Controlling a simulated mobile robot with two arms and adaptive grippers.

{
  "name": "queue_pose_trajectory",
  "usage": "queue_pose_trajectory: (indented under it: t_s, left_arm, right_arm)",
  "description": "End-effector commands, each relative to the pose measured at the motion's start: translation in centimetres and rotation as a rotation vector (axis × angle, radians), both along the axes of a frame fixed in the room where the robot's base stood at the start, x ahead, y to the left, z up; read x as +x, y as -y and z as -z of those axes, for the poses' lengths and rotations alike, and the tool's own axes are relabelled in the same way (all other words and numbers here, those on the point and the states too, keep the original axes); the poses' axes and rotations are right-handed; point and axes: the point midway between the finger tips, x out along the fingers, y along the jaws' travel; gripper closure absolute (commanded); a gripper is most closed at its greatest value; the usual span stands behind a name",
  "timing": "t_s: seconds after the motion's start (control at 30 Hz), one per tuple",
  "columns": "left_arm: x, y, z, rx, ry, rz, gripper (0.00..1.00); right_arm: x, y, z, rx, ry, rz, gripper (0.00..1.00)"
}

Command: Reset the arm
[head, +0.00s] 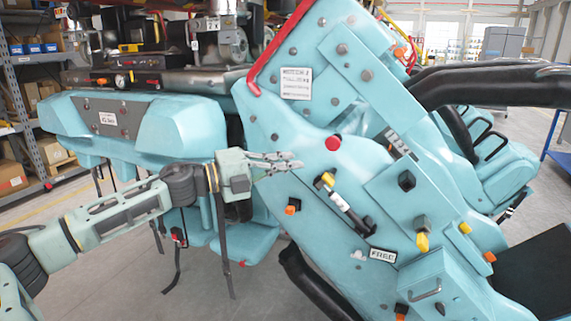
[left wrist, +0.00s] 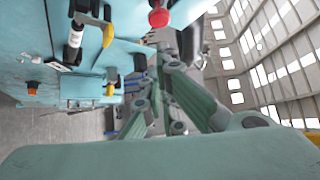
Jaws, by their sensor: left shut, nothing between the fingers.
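My left gripper (head: 290,160) reaches in from the left in the head view, its fingers closed together and empty. It is in front of the teal coaster train panel (head: 300,125), just left of the red round button (head: 333,143). Whether the fingertips touch the panel is unclear. In the left wrist view the gripper's green fingers (left wrist: 165,100) point away from the camera, with the panel (left wrist: 25,50) to the left and the red button (left wrist: 159,17) at the top. My right gripper is not in view.
A black and yellow handle (head: 342,200) and a yellow knob (head: 422,242) stick out of the panel. A teal padded part (head: 180,125) with a label is at the left. Thick black bars (head: 490,88) lie at the right. Shelves (head: 40,90) stand at the far left. Grey floor shows below.

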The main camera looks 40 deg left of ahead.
Motion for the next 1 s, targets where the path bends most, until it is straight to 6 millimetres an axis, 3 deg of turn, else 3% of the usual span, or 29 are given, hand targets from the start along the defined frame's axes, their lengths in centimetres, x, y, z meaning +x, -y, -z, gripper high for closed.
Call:
queue_pose_trajectory:
  t_s: [0.2, 0.73, 0.87, 0.97, 1.0]
  left_arm:
    - [0.0, 0.0, 0.0, 0.000, 0.000, -0.001, 1.00]
    - [0.2, -0.3, 0.4, -0.011, -0.004, -0.009, 1.00]
    - [1.6, -2.5, 3.7, -0.094, -0.043, -0.075, 1.00]
    - [3.1, -5.6, 9.2, -0.205, -0.105, -0.177, 1.00]
    - [3.5, -6.9, 11.9, -0.254, -0.137, -0.224, 1.00]
  right_arm:
    - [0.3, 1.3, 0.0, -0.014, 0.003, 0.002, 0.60]
    - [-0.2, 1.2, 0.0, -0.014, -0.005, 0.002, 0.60]
    - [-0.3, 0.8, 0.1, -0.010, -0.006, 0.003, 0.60]
    - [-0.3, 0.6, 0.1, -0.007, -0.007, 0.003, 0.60]
    - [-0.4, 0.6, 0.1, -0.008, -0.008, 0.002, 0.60]
